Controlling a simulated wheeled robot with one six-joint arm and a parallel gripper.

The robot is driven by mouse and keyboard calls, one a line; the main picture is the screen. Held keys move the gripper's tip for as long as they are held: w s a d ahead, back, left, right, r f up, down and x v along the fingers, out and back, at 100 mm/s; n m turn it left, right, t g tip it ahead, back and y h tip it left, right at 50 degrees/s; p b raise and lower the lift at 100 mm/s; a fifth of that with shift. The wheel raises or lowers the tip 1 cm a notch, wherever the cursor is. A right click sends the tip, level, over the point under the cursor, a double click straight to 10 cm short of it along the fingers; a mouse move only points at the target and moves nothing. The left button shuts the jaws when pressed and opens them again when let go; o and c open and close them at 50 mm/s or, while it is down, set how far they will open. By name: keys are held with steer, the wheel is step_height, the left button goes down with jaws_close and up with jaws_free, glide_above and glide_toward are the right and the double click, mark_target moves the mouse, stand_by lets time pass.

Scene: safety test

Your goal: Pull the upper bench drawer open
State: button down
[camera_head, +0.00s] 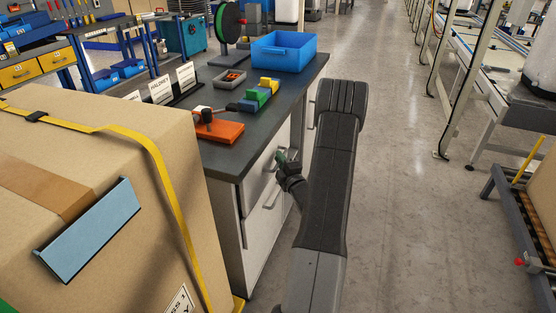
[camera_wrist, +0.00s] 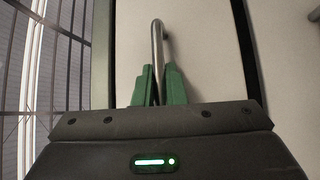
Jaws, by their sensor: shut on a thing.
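The bench (camera_head: 235,159) has a dark top and pale drawer fronts facing the aisle. The upper drawer (camera_head: 257,170) is just under the top; its pale front also fills much of the wrist view (camera_wrist: 210,55). Its handle, a bent metal bar (camera_wrist: 157,42), stands out from that front. My gripper (camera_head: 284,157) is at the upper drawer front, and its green fingers (camera_wrist: 158,88) are shut on the bar, one on each side. The arm hides part of the bench front in the head view. I cannot tell any drawer opening.
A lower handle (camera_head: 271,197) sits below. A large strapped cardboard box (camera_head: 110,150) stands close at left. On the bench top are a blue bin (camera_head: 283,55), an orange plate with a clamp (camera_head: 218,130) and coloured blocks (camera_head: 258,97). Bare floor (camera_head: 405,150) lies to the right.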

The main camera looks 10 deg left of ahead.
steer(key=s+d+p, duration=0.1)
steer(key=s+d, duration=0.2)
steer(key=d, duration=1.3)
steer(key=s+d+p, duration=0.1)
steer(key=s+d, duration=0.2)
steer(key=d, duration=1.4)
steer(key=shift+s+d+p, duration=0.15)
steer(key=shift+s+p, duration=0.1)
steer(key=shift+p, duration=0.15)
steer(key=c, duration=1.8)
jaws_free()
steer(key=shift+o, duration=0.2)
steer(key=v, duration=1.3)
steer(key=shift+s+d+f, duration=0.2)
steer(key=shift+s, duration=0.1)
steer(key=x, duration=1.4)
